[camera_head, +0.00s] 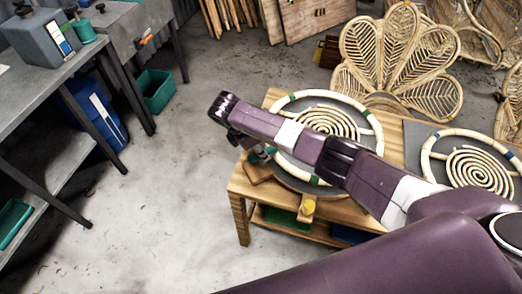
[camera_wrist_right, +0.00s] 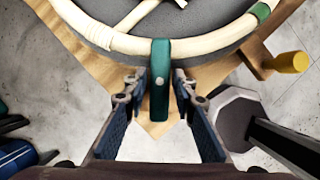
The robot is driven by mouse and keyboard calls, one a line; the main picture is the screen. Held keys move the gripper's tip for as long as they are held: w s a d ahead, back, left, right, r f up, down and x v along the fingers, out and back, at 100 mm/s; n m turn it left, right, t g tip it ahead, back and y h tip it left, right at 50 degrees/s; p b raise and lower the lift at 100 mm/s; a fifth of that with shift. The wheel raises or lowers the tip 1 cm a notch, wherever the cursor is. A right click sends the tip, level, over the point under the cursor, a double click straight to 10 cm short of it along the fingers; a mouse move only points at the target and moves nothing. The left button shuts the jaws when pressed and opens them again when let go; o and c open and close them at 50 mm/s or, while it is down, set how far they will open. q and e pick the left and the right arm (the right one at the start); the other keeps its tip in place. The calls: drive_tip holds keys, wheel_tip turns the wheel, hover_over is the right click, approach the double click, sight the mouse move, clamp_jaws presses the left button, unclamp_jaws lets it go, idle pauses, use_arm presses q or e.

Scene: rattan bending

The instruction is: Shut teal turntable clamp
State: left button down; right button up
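The teal clamp (camera_wrist_right: 160,78) stands at the edge of the round turntable (camera_wrist_right: 205,25), against the pale rattan ring (camera_wrist_right: 120,42). I cannot tell whether it is closed over the ring. My right gripper (camera_wrist_right: 157,92) is open, with one finger on each side of the teal clamp. A gap shows between the left finger and the clamp; the right finger is closer to it. In the head view my right gripper (camera_head: 258,152) is low at the turntable's near left edge, and the arm hides part of the ring (camera_head: 322,94). My left gripper is not in view.
A yellow knob (camera_head: 309,205) on a wooden block sticks out at the wooden table's (camera_head: 240,190) front. A second rattan ring (camera_head: 432,150) lies to the right. Rattan chair backs (camera_head: 400,60) stand behind. Grey workbenches (camera_head: 30,90) are at left, with clear floor between.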

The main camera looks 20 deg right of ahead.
drive_tip(key=shift+o, duration=0.9)
drive_tip(key=shift+a+r, duration=0.1)
drive_tip(key=shift+r, duration=0.1)
drive_tip(key=v, duration=1.1)
drive_tip(key=shift+r, duration=0.35)
drive_tip(key=shift+s, duration=0.1)
